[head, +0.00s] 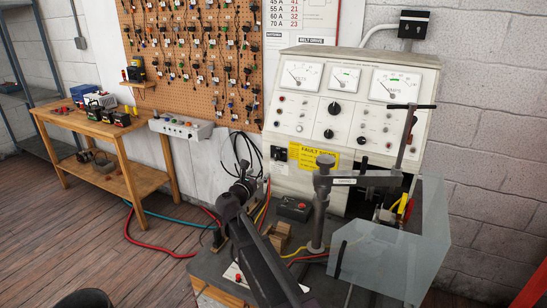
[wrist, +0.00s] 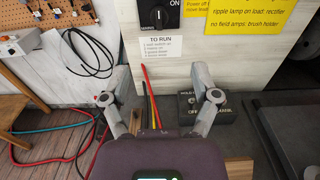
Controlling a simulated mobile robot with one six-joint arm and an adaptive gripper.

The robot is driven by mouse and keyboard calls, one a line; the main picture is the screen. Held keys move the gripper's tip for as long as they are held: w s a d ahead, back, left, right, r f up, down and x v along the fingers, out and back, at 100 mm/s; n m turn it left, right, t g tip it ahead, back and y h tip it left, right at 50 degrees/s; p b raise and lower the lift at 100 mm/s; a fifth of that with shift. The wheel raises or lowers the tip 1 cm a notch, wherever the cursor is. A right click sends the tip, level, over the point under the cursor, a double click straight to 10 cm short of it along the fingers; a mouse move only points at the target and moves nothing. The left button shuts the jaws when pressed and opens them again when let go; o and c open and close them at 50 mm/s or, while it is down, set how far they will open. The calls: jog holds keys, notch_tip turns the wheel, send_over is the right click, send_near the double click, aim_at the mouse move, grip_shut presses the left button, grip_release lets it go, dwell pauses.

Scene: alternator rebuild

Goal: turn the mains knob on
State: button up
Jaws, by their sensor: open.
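The mains knob (wrist: 160,15) is a black knob on a dark plate marked ON, at the top of the wrist view, partly cut off by the frame edge. In the head view the dark plate with the knob (head: 281,155) sits low on the left of the cream test panel (head: 300,118), left of a yellow notice. My gripper (wrist: 159,75) is open and empty, its two fingers spread below the knob and apart from it. In the head view my gripper (head: 243,172) is in front of the panel's lower left, its fingers small and dark.
A black crank box (wrist: 207,108) stands behind my right finger. A grey post with a bar (head: 362,179) and a clear guard (head: 385,255) stand right of my arm. Red, yellow and black cables (wrist: 151,100) run between the fingers. A wooden block (head: 278,238) lies on the bench.

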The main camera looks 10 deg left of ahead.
aim_at(275, 157)
jog(key=shift+w, duration=0.2)
jog(key=x, duration=1.3)
jog(key=shift+w+d, duration=0.1)
jog(key=shift+w, duration=0.05)
grip_shut()
